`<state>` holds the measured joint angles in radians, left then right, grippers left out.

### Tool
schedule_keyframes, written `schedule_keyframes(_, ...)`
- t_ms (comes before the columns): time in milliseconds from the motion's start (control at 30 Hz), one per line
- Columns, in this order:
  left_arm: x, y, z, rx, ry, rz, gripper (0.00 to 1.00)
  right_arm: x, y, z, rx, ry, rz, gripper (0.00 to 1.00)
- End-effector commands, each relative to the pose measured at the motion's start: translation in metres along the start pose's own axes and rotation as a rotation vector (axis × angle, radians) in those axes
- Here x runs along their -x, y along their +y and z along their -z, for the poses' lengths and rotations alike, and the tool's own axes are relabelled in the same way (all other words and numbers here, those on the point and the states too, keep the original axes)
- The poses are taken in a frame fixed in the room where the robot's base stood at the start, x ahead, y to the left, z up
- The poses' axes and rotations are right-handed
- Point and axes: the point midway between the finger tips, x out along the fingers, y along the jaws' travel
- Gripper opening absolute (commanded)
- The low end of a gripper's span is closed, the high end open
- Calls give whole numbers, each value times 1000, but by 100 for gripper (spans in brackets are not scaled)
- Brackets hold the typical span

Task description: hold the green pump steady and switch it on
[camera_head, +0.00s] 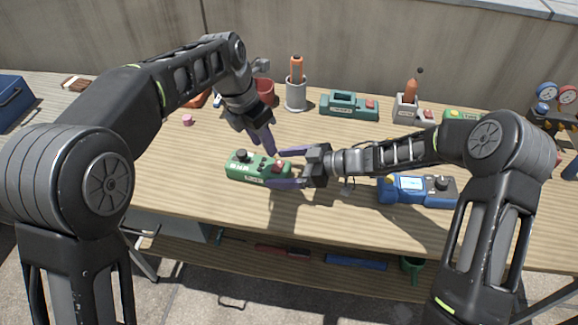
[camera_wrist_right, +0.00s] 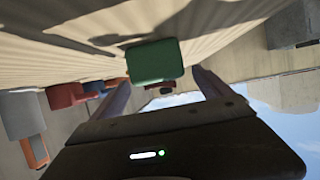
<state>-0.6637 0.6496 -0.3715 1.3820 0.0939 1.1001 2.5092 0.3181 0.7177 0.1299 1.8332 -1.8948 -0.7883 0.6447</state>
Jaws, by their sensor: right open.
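The green pump (camera_head: 240,167) lies on the wooden table, with a dark knob on its left part and a red switch (camera_head: 279,165) near its right end. My right gripper (camera_head: 276,168) is open at the pump's right end, one finger on the far side and one on the near side. In the right wrist view the pump's green end (camera_wrist_right: 154,62) shows between the spread fingers; contact cannot be told. My left gripper (camera_head: 270,149) points down just above and behind the pump's right end. Its fingers overlap in view, so their opening is unclear.
A blue meter (camera_head: 400,191) lies to the right, near my right forearm. The table left of the pump is mostly clear.

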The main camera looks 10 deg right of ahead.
Motion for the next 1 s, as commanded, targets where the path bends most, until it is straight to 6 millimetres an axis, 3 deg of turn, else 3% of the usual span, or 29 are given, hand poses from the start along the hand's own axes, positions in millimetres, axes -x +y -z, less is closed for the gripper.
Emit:
schedule_keyframes(300,0,0,0,0,0,0,36,-47,-1,0,0,0,2,89)
schedule_keyframes(733,0,0,0,0,0,0,36,-57,0,0,1,-1,0,89)
schedule_keyframes(1000,0,0,0,0,0,0,36,-57,0,0,0,0,0,67)
